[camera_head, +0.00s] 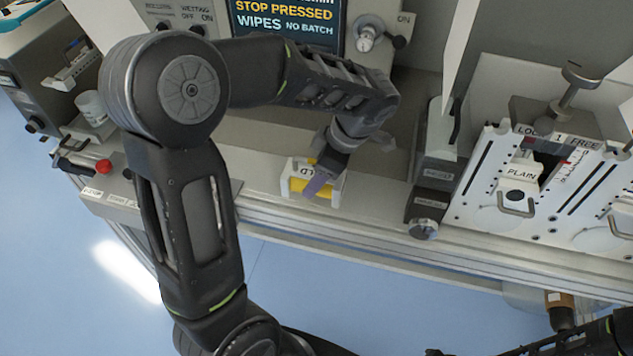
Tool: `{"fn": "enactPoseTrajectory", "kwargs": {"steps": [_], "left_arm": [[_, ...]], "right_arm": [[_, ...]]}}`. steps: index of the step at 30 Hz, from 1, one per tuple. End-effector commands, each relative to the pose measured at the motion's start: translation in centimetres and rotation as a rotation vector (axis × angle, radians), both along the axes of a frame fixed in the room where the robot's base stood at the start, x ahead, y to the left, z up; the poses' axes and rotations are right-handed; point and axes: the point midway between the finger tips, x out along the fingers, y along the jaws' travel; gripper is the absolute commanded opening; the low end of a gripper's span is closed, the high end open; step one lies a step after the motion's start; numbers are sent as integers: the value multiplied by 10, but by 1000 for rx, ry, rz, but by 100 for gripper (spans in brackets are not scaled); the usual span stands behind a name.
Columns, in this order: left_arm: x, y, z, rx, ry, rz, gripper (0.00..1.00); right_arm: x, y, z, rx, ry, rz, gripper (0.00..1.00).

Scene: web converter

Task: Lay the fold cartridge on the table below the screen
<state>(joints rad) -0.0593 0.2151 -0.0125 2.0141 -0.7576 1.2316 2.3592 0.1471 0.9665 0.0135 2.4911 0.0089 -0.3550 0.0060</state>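The fold cartridge (298,186) is a small white and yellow block with a partly hidden label showing "LD". It is on or just above the light table ledge (256,178), below the screen (285,17); I cannot tell whether it touches the ledge. My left gripper (320,184) reaches down over the cartridge, with a purple finger pad in front of its yellow part. The wrist hides the rest of the fingers, so their grip is unclear. My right gripper is not in view; only dark parts of my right arm show at the lower right.
A grey block with a round knob (424,229) stands right of the cartridge. Further right is a white slotted panel with a PLAIN cartridge (519,185). A red button (103,166) is at the left. The ledge has some free room beside the cartridge.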

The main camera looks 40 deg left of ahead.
Motion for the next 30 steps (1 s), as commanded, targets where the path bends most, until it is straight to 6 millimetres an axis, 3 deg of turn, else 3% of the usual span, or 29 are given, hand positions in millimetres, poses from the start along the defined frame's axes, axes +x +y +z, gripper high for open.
{"fn": "enactPoseTrajectory", "kwargs": {"steps": [7, 19, 20, 27, 30], "left_arm": [[-1, 0, -29, 0, 2, 0, 0], [0, 0, -34, 0, -1, -1, 0], [0, 0, -34, 0, 1, -1, 61], [0, 0, -33, 0, 1, -1, 81], [0, 0, -33, 0, 1, -1, 82]], "right_arm": [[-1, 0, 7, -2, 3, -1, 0], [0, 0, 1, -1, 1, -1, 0], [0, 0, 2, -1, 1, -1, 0], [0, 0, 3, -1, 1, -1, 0], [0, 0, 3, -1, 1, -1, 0]]}}
